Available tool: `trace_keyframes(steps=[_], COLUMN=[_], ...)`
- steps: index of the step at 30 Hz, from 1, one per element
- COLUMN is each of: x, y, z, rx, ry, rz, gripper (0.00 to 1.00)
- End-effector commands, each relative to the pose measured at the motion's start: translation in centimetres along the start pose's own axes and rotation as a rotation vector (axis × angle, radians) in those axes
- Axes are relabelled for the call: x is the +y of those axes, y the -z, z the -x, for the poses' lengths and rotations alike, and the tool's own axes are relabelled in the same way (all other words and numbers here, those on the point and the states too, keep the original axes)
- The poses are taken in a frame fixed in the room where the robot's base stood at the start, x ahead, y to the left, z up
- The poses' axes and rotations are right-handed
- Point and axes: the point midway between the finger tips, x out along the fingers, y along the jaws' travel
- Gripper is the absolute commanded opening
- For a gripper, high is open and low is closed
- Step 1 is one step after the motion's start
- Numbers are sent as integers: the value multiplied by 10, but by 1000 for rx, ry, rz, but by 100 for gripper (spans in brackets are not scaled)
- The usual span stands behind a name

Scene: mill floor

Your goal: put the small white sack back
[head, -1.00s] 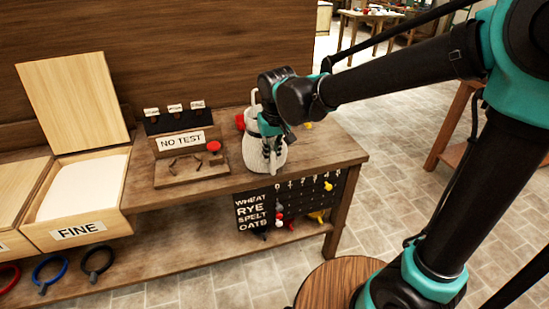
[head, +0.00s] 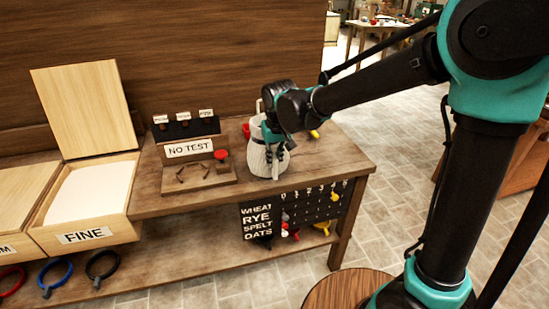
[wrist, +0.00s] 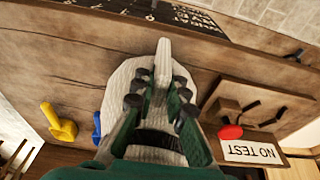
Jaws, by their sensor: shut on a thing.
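The small white sack (head: 258,155) is a pale, ribbed, rounded bag near the right part of the wooden bench. My gripper (head: 275,150) is around its right side and shut on it. In the wrist view, the white sack (wrist: 120,85) lies between the fingers of my gripper (wrist: 160,95), with a pale narrow part showing beyond the fingertips. The sack looks upright. I cannot tell whether its bottom touches the bench top.
A NO TEST stand (head: 190,165) with a red knob is left of the sack. An open FINE bin (head: 85,238) is farther left. A yellow object (wrist: 60,122) and a blue object (wrist: 97,128) are close to the sack. A pegboard (head: 300,208) hangs below the bench front.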

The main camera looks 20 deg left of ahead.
Motion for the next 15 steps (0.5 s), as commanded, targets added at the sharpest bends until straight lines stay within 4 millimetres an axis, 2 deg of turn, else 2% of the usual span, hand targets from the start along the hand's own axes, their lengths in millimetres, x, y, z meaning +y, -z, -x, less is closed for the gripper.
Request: trace_keyframes(steps=[12, 13, 15], x=[0, 0, 0], y=[0, 0, 0], z=[0, 0, 0], rx=[0, 0, 0], ry=[0, 0, 0], rz=[0, 0, 0], gripper=[0, 16, 25])
